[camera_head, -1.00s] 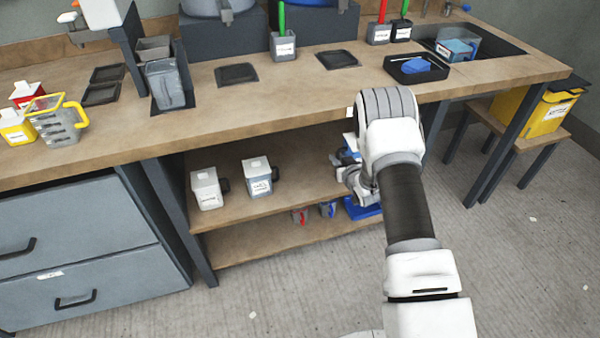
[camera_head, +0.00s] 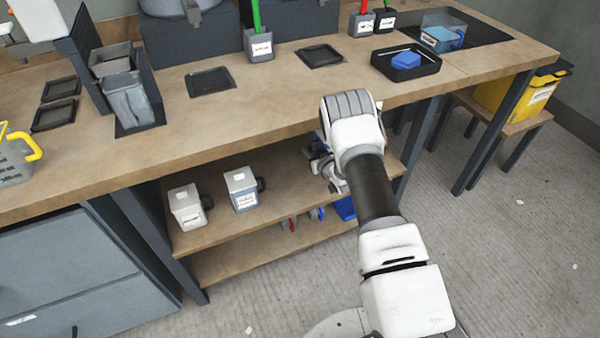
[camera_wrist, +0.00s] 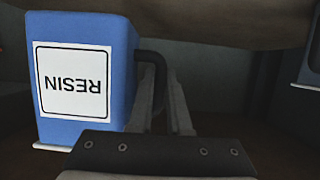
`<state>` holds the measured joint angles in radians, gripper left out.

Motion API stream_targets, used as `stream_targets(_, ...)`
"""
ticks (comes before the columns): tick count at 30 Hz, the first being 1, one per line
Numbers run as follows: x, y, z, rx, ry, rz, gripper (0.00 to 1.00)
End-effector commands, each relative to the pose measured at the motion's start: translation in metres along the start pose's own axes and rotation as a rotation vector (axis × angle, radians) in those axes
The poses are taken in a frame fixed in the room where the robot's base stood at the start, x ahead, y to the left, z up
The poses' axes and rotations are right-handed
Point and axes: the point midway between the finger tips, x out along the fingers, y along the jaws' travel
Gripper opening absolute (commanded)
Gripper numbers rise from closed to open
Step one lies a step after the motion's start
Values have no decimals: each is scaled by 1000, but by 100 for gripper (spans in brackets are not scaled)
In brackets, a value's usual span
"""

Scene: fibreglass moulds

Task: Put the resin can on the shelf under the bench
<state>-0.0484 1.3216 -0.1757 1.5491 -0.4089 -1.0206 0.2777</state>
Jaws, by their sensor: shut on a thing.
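The resin can (camera_wrist: 85,85) is blue with a white label reading RESIN, upside down in the wrist view. My gripper (camera_wrist: 163,95) is shut on the can's dark handle (camera_wrist: 152,58), with the can's body beside the fingers. In the head view my gripper (camera_head: 322,165) is under the bench's front edge, at the right end of the upper shelf (camera_head: 235,218). The can is mostly hidden there behind my wrist. I cannot tell whether it touches the shelf. The bench (camera_head: 270,105) has a wooden top.
Two light cans, one white-labelled (camera_head: 188,208) and one greyer (camera_head: 243,190), stand on the upper shelf to the left. The lower shelf (camera_head: 235,262) holds small red and blue items. A bench leg (camera_head: 412,155) stands right of my arm. Shelf space between cans and gripper is clear.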

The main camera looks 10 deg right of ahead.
Motion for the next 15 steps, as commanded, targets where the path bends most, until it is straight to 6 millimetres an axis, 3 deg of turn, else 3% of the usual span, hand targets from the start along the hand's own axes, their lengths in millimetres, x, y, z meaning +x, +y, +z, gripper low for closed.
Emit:
stream_targets(3,9,0,20,-1,4,0,0)
stream_targets(11,16,0,38,-1,7,-1,0)
stream_targets(15,23,-1,58,-3,5,-2,0)
